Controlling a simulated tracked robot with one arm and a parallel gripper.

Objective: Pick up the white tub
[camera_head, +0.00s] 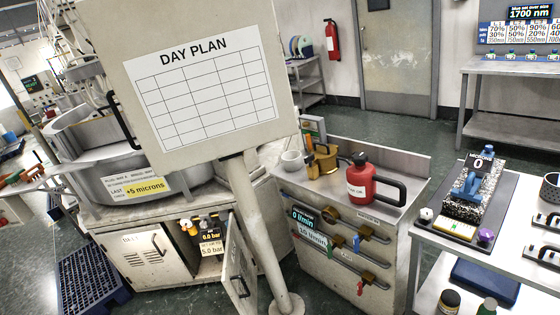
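A small white tub (291,162), open at the top, stands upright near the back left of the steel-topped cabinet (335,196) in the middle of the view. It is small in the picture and I cannot see what it holds. A brass-coloured fitting (322,160) stands close to its right, and a red can (360,181) with a black handle stands further right. The pole of the sign passes to the left of the tub. My gripper does not show in this view.
A DAY PLAN board (205,90) on a leaning pole (262,235) stands in the foreground. A cabinet door (239,268) hangs open left of the pole. A table (490,252) with instruments is at right. Green floor (390,133) is clear behind the middle cabinet.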

